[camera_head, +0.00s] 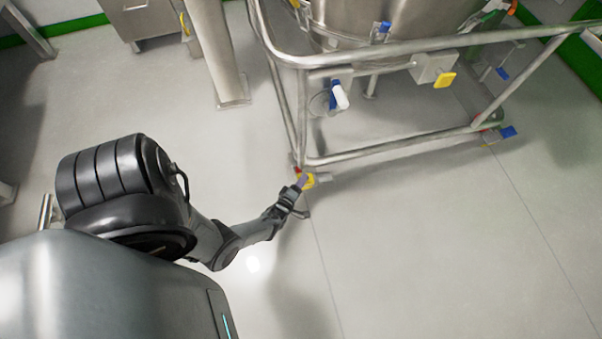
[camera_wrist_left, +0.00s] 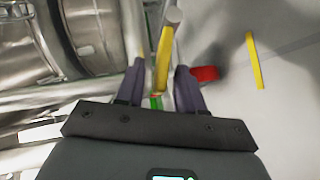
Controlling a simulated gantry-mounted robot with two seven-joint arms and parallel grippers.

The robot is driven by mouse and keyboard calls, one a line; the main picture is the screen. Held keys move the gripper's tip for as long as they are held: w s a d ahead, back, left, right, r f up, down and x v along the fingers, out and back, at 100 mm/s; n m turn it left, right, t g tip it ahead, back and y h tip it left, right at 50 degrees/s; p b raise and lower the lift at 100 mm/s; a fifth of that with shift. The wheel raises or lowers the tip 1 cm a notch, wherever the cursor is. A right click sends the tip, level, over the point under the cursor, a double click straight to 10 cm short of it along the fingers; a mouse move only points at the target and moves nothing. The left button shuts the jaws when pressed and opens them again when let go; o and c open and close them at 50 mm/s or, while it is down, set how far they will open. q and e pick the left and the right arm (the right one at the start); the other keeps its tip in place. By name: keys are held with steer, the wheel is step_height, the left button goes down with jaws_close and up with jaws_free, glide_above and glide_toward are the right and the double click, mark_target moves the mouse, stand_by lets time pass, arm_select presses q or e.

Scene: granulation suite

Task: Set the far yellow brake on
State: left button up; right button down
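A small yellow brake (camera_head: 308,181) sits at the near-left bottom corner of the steel frame, low by the floor. My left gripper (camera_head: 300,186) is right at it and partly covers it. In the left wrist view, a yellow lever (camera_wrist_left: 163,58) stands between the two purple fingers of my left gripper (camera_wrist_left: 160,68). The fingers are spread, with a gap visible on each side of the lever. A red part (camera_wrist_left: 205,73) is just right of the right finger. My right gripper is not in view.
The steel frame (camera_head: 400,150) carries a large vessel (camera_head: 385,22). A blue pedal (camera_head: 508,132) is at its right corner. A steel post (camera_head: 215,50) stands left. Floor in front is clear.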

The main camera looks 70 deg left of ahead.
arm_select(q)
steer(key=shift+s, duration=0.1)
jaws_close()
steer(key=shift+a, duration=0.1)
steer(key=shift+s+f, duration=0.1)
steer(key=shift+f, duration=0.25)
steer(key=shift+f+n+t, duration=0.15)
steer(key=shift+n+t, duration=0.15)
steer(key=shift+y, duration=0.3)
